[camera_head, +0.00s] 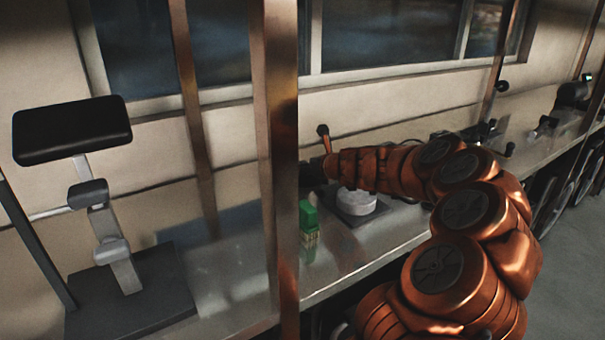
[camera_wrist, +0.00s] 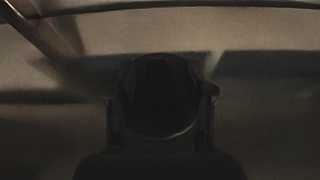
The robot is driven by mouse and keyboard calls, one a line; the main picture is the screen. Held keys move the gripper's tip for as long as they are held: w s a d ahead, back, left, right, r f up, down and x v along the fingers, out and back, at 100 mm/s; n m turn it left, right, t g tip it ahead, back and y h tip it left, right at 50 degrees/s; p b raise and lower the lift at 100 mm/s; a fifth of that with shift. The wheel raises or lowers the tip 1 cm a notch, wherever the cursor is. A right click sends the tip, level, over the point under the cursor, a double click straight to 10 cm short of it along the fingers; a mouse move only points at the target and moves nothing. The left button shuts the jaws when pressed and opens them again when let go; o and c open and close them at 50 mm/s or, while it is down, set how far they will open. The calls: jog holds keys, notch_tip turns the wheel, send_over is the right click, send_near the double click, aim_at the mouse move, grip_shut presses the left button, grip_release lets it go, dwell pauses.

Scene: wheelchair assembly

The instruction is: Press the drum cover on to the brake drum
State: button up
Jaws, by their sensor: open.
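A pale grey round drum (camera_head: 357,202) sits on a dark square base (camera_head: 350,217) on the bench, below my forearm. I cannot tell whether its top is the drum cover or the brake drum itself. My gripper (camera_head: 312,173) is at the left end of my copper arm, above and to the left of the drum, and partly hidden by a post. In the wrist view my open gripper (camera_wrist: 162,95) is very dark. A rounded dark edge shows between its sides, and I cannot make out any held part.
A green-topped small container (camera_head: 308,218) stands on the bench (camera_head: 340,270) left of the drum. A copper post (camera_head: 281,120) crosses the view. A black pad on a stand (camera_head: 72,130) is at the left. Wheels (camera_head: 555,210) stand at the right.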

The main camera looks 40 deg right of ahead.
jog(key=shift+w+f, duration=0.15)
jog(key=shift+w, duration=0.35)
grip_shut()
